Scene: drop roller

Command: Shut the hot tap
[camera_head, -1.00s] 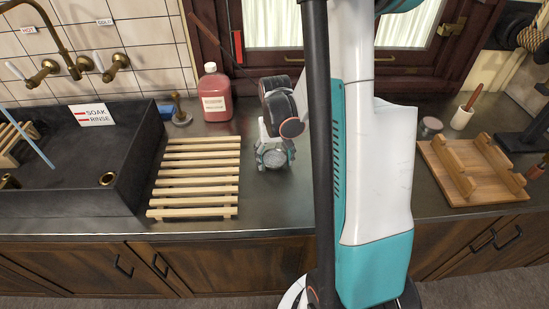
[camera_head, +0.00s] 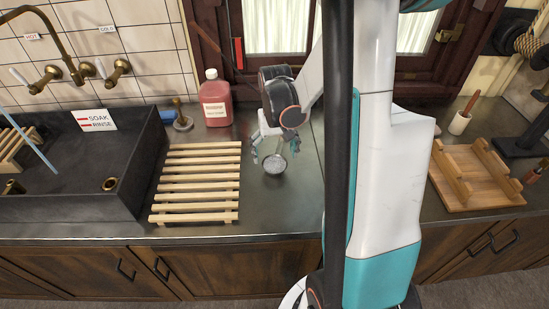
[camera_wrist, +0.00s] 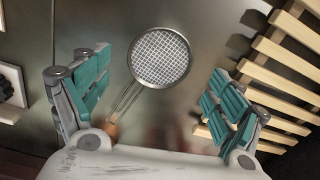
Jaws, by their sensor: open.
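The hot tap (camera_head: 40,78) is a brass tap with a white lever on the tiled wall at the far left, under the HOT label (camera_head: 31,37). A pale blue stream (camera_head: 28,143) falls into the dark sink (camera_head: 85,199). My gripper (camera_head: 271,155) is over the counter right of the slatted rack, well away from the tap. In the wrist view its teal-padded fingers (camera_wrist: 158,98) are open and empty, with a round mesh strainer (camera_wrist: 160,57) on the counter between and beyond them. The tap is outside the wrist view.
The cold tap (camera_head: 115,73) and brass spout (camera_head: 45,22) are beside the hot tap. A SOAK/RINSE sign (camera_head: 94,120) stands at the sink.

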